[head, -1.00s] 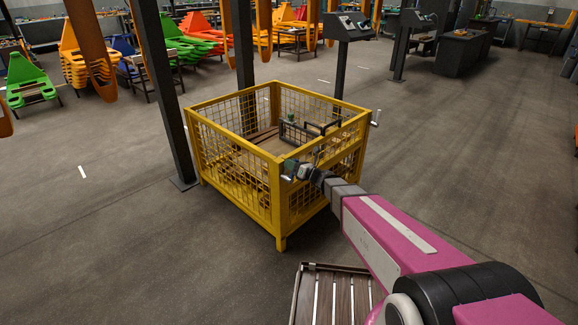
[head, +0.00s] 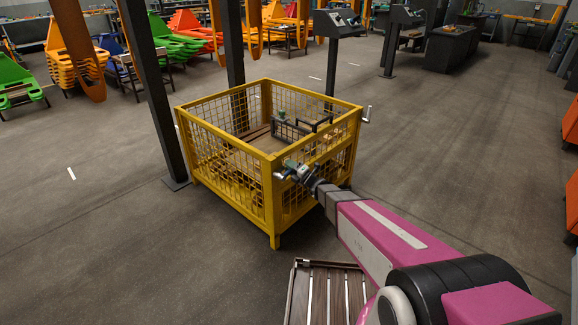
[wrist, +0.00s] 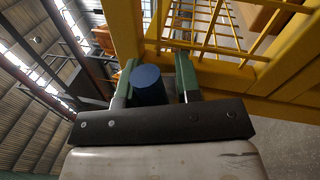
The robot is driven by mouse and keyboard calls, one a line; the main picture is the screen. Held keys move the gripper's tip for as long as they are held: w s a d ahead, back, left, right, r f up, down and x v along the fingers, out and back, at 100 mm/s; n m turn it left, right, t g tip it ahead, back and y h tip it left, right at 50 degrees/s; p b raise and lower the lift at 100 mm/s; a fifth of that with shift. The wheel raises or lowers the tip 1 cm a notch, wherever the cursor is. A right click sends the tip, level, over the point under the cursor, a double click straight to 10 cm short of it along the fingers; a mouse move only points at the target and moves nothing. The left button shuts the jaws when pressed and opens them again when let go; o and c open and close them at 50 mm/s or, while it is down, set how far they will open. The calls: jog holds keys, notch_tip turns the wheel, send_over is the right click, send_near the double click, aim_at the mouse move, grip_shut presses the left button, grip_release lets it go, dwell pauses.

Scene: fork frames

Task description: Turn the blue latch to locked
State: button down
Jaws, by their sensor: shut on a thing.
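The blue latch (wrist: 148,84) shows in the wrist view as a round dark-blue knob or bar end. It sits between the two green fingers of my gripper (wrist: 155,70), which is shut on it. In the head view my gripper (head: 291,168) is at the near top corner of the yellow mesh crate (head: 226,127), against its right-hand side. The latch's blue part is hidden or too small to tell there, and I cannot tell its turn position.
A silver handle (head: 366,115) sticks out at the crate's far right corner. Dark frames (head: 290,129) show inside the crate. A slatted wooden surface (head: 318,290) is below my arm. A dark post (head: 148,95) stands left of the crate. The floor to the right is open.

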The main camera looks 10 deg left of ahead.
jog(key=shift+f+m+t, duration=0.2)
jog(key=shift+f+m, duration=0.05)
jog(key=shift+m, duration=0.5)
jog(key=shift+f+m+t, duration=0.2)
jog(key=shift+m, duration=0.55)
jog(key=shift+d, duration=0.1)
jog(key=c, duration=1)
grip_release()
jog(key=shift+f, duration=0.1)
jog(key=v, duration=1)
jog(key=shift+s+d, duration=0.25)
jog(key=shift+d, duration=0.1)
